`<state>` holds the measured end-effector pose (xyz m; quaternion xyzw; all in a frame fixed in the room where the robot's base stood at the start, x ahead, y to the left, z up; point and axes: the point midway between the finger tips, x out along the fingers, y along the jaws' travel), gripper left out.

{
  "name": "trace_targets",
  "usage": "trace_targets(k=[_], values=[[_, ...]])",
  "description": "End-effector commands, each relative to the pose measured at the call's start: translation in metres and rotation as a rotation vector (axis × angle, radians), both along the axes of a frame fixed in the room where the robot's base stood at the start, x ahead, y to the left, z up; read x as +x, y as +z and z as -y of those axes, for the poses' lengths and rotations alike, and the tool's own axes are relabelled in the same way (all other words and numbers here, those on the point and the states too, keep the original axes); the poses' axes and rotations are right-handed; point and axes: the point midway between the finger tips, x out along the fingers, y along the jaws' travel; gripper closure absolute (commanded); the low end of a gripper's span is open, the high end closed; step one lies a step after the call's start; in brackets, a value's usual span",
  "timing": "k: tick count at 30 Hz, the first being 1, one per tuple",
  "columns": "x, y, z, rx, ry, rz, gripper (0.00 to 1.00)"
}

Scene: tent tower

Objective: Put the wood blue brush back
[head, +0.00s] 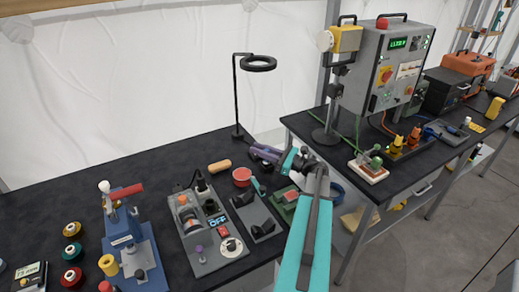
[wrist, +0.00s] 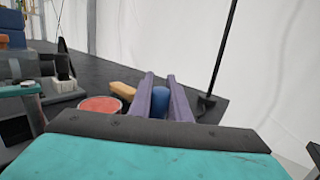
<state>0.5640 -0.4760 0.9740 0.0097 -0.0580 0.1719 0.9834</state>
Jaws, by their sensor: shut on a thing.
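My gripper (head: 254,151) reaches low over the back of the dark workbench, between the red round tin and the lamp stand. In the wrist view its two purple fingers (wrist: 160,78) are closed on a blue piece (wrist: 160,104), which looks like part of the wood blue brush. The rest of that piece is hidden by the fingers and the wrist. A tan wooden piece (head: 220,166) lies on the bench left of the gripper. It also shows in the wrist view (wrist: 123,90), just left of the fingers, and seems separate from the blue piece.
A red round tin (head: 242,175) stands just in front of the gripper. A black ring lamp (head: 258,64) rises behind it. A grey control box (head: 208,228) and a blue press (head: 131,250) fill the front. Bare bench (head: 150,168) lies to the left.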

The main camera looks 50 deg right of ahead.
Motion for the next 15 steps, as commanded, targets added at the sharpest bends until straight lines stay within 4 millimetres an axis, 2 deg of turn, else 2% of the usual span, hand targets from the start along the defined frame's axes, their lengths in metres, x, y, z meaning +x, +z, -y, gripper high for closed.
trace_targets(k=[11, 12, 15], values=[[0.0004, -0.003, -0.0003, 0.0, 0.001, 0.0, 1.0], [0.0003, -0.0029, -0.0004, 0.0, 0.001, 0.0, 0.8], [0.0003, -0.0026, -0.0005, 0.0, 0.001, 0.0, 0.65]])
